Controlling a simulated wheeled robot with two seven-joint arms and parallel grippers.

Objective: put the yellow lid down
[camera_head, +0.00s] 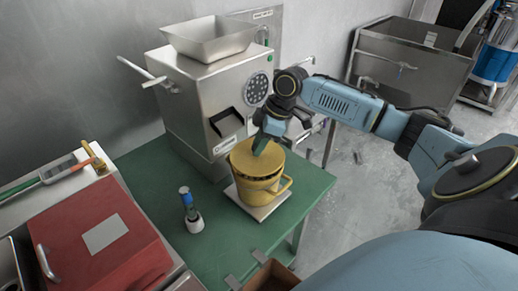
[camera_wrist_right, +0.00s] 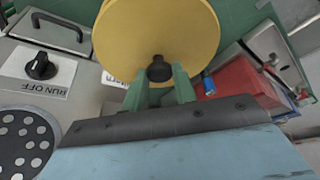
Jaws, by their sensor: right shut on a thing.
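The yellow lid (camera_head: 250,162) is a round disc with a dark knob (camera_wrist_right: 159,70). My right gripper (camera_head: 262,146) has its green fingers (camera_wrist_right: 160,88) shut on that knob. The lid (camera_wrist_right: 157,25) is over the mouth of a yellow container (camera_head: 258,190) with a side handle. I cannot tell whether the lid touches the rim. The container stands on a pale square plate (camera_head: 262,210) on the green table (camera_head: 225,262). The lid hides the container's inside. My left gripper is out of view.
A metal grinder (camera_head: 215,95) with a hopper stands just behind the container. A small blue-topped item (camera_head: 190,210) stands to the left, and a red-topped unit (camera_head: 105,245) beyond it. A brown box (camera_head: 270,277) is at the front. The front-left green surface is bare.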

